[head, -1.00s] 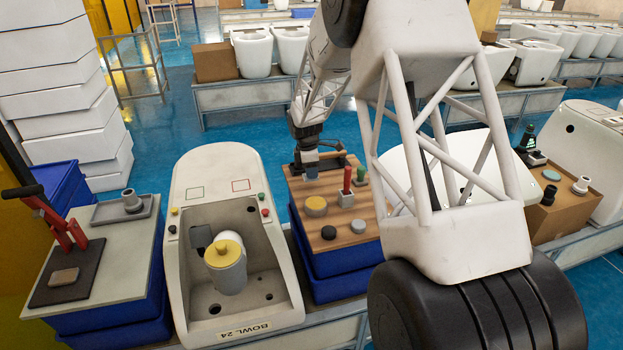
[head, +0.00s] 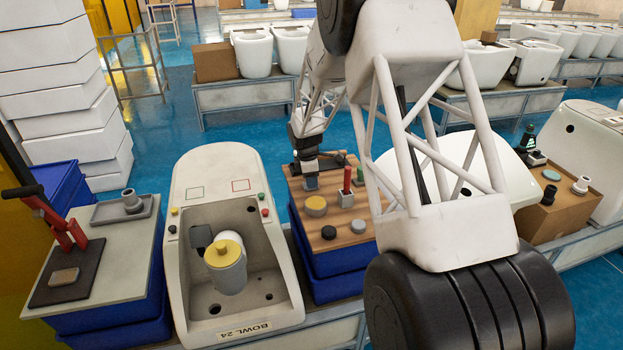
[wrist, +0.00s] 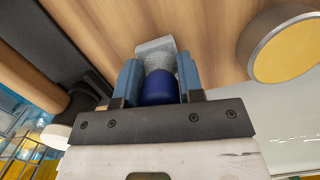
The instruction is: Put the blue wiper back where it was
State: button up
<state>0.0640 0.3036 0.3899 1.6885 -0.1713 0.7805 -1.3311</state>
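The blue wiper (wrist: 158,88) shows in the wrist view as a dark blue rounded body with a pale grey block at its far end. It sits between the two blue fingers of my gripper (wrist: 158,80), which close against its sides. In the head view my gripper (head: 311,183) points down over the back left part of the wooden board (head: 339,245). The wiper is too small there to tell from the fingers. I cannot tell whether the grey end touches the board.
A yellow-topped puck (head: 315,206) stands just in front of my gripper. A red-handled tool (head: 347,181) stands to its right, and dark pucks (head: 328,232) lie nearer the front. The toilet bowl (head: 215,165) stands left of the board.

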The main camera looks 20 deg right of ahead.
jog(key=o, duration=0.4)
jog(key=shift+c, duration=0.2)
jog(key=shift+r, duration=0.1)
jog(key=r, duration=0.4)
jog(key=a+r, duration=0.1)
jog(key=r, duration=0.7)
jog(key=shift+w+a, duration=0.1)
jog(key=shift+a, duration=0.1)
